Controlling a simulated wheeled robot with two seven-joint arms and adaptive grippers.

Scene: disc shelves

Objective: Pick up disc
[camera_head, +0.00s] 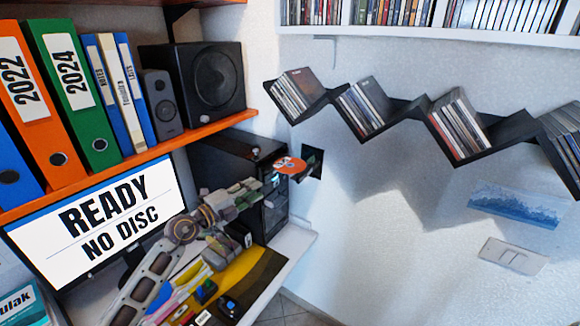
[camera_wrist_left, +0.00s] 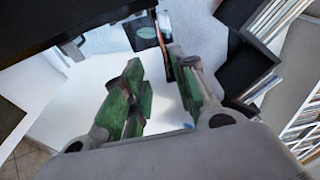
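A red-orange disc (camera_head: 290,165) with a pale middle shows in the head view, between the dark computer tower (camera_head: 235,160) and a black square (camera_head: 313,163) on the white wall. My left gripper (camera_head: 250,192) is below and to the left of the disc, beside the tower's front. In the wrist view its green-padded fingers (camera_wrist_left: 157,68) are apart, with no object clearly held between them. A thin edge lies near the right fingertip there; I cannot tell whether it is the disc. My right gripper is in neither view.
The monitor (camera_head: 110,215) reads "READY NO DISC". An orange shelf (camera_head: 130,175) with binders and speakers runs above it. A zigzag wall shelf (camera_head: 405,110) holds disc cases. Tools lie on the desk below my arm. The space right of the tower is open.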

